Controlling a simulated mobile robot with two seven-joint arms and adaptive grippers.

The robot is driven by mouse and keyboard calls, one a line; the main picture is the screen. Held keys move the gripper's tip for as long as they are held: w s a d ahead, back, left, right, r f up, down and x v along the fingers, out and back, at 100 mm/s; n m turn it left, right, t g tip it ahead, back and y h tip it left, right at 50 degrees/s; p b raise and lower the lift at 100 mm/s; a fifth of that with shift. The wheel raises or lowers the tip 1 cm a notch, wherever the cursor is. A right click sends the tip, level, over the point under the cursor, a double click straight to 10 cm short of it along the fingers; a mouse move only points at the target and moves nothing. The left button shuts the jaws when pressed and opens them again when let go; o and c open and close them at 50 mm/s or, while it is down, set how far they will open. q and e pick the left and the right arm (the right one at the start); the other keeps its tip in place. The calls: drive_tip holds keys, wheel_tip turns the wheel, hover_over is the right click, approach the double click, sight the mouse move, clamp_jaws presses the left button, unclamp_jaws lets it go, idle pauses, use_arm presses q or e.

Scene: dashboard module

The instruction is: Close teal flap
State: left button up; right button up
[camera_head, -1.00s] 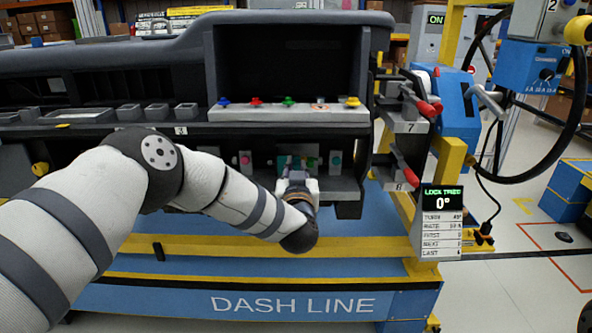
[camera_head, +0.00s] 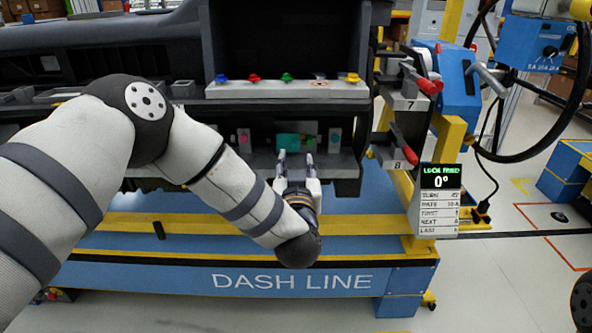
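The teal flap (camera_head: 287,141) shows as a small teal panel inside the lower recess of the dashboard, under the shelf of coloured knobs. I cannot tell whether a fingertip touches the flap.
Plates with a pink button (camera_head: 243,139) and a teal button (camera_head: 335,135) flank the flap. The knob shelf (camera_head: 290,91) overhangs the recess. Red-handled clamps (camera_head: 404,148) stand at the right. A lock display (camera_head: 440,178) stands beside them. The blue bench front (camera_head: 200,275) lies below.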

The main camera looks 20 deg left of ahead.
use_arm(q)
drive_tip(key=v, duration=0.4)
drive_tip(key=shift+s, duration=0.15)
drive_tip(key=s+d+f+m+g+h, duration=0.1)
drive_tip(key=s+f+m+g+h, duration=0.15)
drive_tip(key=s+f, duration=0.4)
drive_tip(key=s+d+f+m+g+h, duration=0.1)
drive_tip(key=s+f+g+h, duration=0.25)
drive_tip(key=f, duration=0.55)
drive_tip(key=s+a+f+g+p, duration=0.1)
drive_tip(key=s+f+g, duration=0.1)
drive_tip(key=s+f, duration=0.4)
drive_tip(key=s+a+f+g+p, duration=0.1)
drive_tip(key=s+f+g, duration=0.2)
drive_tip(key=s, duration=0.6)
drive_tip(key=s+a+g, duration=0.3)
drive_tip(key=s+g, duration=0.1)
drive_tip(key=s, duration=0.9)
drive_tip(key=s+a+f+g, duration=0.1)
drive_tip(key=s+a+g, duration=0.3)
drive_tip(key=s, duration=0.9)
drive_tip(key=shift+g+y, duration=0.3)
drive_tip(key=shift+y, duration=0.1)
use_arm(e)
drive_tip(key=w+r+t, duration=0.1)
drive_tip(key=w+r, duration=0.1)
drive_tip(key=shift+w+r, duration=0.4)
use_arm(q)
drive_tip(key=shift+f+n, duration=0.1)
drive_tip(key=shift+n, duration=0.15)
